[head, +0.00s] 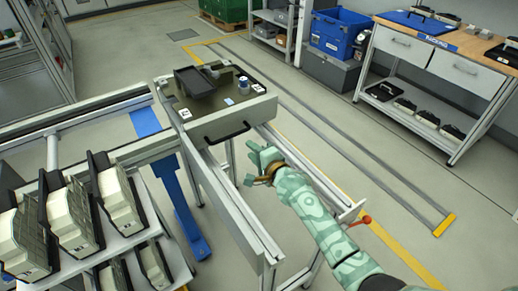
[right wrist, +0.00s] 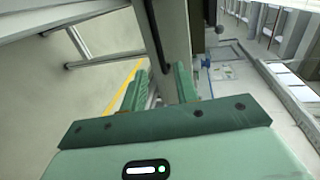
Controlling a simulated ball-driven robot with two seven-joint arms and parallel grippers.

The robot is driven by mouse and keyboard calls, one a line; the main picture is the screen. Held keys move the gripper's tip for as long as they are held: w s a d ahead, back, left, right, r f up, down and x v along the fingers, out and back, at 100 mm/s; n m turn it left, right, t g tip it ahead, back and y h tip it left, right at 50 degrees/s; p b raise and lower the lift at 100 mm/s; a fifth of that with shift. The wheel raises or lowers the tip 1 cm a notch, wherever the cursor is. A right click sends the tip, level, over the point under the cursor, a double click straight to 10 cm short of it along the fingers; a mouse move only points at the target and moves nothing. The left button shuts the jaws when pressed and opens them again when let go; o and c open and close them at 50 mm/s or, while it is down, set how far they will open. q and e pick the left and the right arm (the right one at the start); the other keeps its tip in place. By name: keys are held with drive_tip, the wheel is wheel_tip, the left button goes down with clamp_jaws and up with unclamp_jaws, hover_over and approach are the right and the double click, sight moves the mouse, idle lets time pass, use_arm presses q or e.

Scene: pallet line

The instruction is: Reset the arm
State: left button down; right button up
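My right arm (head: 335,235) comes in from the lower right in the head view, in mint green. Its gripper (head: 256,167) is open and empty, just right of and below the black handle (head: 228,133) on the pallet's grey front panel (head: 258,112). There is a visible gap between gripper and handle. In the right wrist view the two green fingers (right wrist: 157,92) stand apart, with the dark handle (right wrist: 158,35) and a pale panel beyond them. My left gripper is not in view.
The pallet carries a black tray (head: 192,84), a white-blue cylinder (head: 244,86) and small cards. It sits on a metal rail frame (head: 235,205). A workbench (head: 440,60) and blue crate (head: 338,32) stand back right.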

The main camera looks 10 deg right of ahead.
drive_tip(key=v, duration=0.2)
drive_tip(key=shift+s+d, duration=0.1)
drive_tip(key=shift+s, duration=0.2)
